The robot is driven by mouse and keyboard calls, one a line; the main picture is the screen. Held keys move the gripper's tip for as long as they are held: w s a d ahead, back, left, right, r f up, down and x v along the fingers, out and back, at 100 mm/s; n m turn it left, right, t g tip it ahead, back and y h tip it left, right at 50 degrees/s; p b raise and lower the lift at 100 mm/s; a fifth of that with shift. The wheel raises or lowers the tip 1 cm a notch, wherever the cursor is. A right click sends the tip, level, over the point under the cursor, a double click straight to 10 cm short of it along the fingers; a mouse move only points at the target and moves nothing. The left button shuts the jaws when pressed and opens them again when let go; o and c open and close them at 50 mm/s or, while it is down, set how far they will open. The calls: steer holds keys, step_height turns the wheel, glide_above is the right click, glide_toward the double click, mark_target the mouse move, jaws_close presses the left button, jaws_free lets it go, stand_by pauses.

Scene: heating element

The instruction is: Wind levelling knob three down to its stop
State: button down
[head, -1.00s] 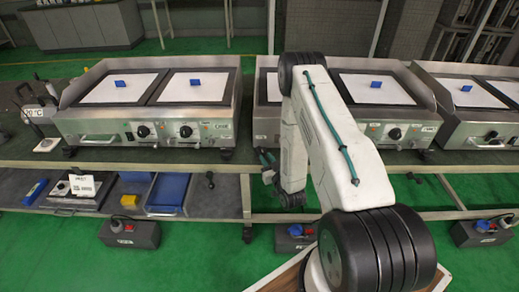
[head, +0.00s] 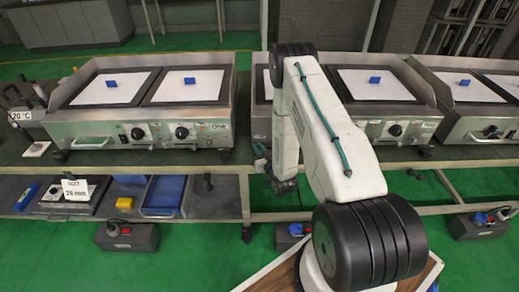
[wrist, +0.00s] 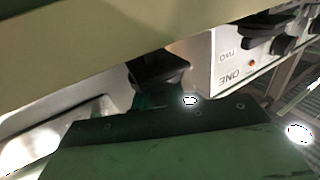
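Several griddle units stand in a row on the bench. The left unit (head: 208,142) has dark round feet under its front, with one foot (head: 58,155) at its left corner and another (head: 224,154) at its right. One dark foot (head: 427,150) shows under the middle unit (head: 430,128). No number is readable on these feet, so I cannot tell which is knob three. My gripper (head: 260,157) is at the bench's front edge between the left and middle units, mostly hidden by my arm.
A lower shelf holds a blue tray (head: 163,194), a yellow block (head: 124,203) and a white label card (head: 75,190). Dark boxes, one at left (head: 128,236), sit on the green floor. The bench rail (head: 110,164) runs across the front.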

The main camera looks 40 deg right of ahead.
steer(key=shift+n+y, duration=0.8)
steer(key=shift+y, duration=0.4)
steer(key=shift+a+n+y, duration=0.1)
steer(key=shift+n+y, duration=0.7)
steer(key=shift+y, duration=0.5)
steer(key=c, duration=1.7)
jaws_free()
steer(key=s, duration=0.5)
steer(key=s+d, duration=0.1)
steer(key=s, duration=0.1)
steer(key=shift+s, duration=0.4)
